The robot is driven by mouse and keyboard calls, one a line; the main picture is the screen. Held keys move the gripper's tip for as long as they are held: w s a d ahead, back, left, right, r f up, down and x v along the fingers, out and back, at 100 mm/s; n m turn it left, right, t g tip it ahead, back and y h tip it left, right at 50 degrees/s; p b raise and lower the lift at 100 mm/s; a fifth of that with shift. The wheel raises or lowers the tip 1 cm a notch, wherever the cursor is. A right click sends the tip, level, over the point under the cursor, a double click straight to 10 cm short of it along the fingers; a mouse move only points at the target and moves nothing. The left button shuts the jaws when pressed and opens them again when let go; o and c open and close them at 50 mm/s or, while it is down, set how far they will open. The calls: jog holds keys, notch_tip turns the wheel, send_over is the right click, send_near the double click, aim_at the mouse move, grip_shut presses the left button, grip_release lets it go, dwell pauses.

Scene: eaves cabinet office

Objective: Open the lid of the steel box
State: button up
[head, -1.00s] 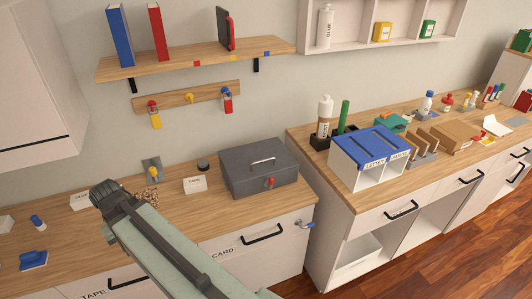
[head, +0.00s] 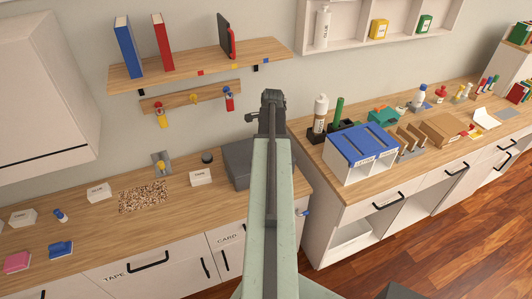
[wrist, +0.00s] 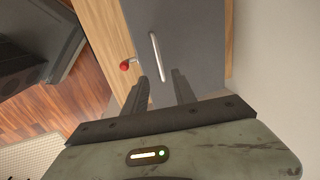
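The grey steel box (head: 236,166) stands on the wooden counter, mostly hidden behind my arm in the head view. In the wrist view its grey lid (wrist: 192,45) fills the upper middle, with a silver bar handle (wrist: 155,57) on it. A red-tipped latch or knob (wrist: 126,66) sticks out at its front edge. The lid looks shut. In the head view my gripper (head: 271,98) is above the box.
A white label block (head: 201,178) and a dark round item (head: 207,158) stand left of the box. A blue-topped organizer (head: 362,148) stands on the counter to the right. A wall shelf (head: 200,64) hangs above. A speckled mat (head: 144,196) lies to the left.

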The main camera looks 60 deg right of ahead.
jog(key=f+b, duration=0.4)
jog(key=w+f+b, duration=0.1)
jog(key=f+b, duration=0.1)
jog(key=f, duration=0.1)
jog(key=shift+w+d+f, duration=0.1)
jog(key=shift+d, duration=0.3)
grip_shut()
dwell(0.8)
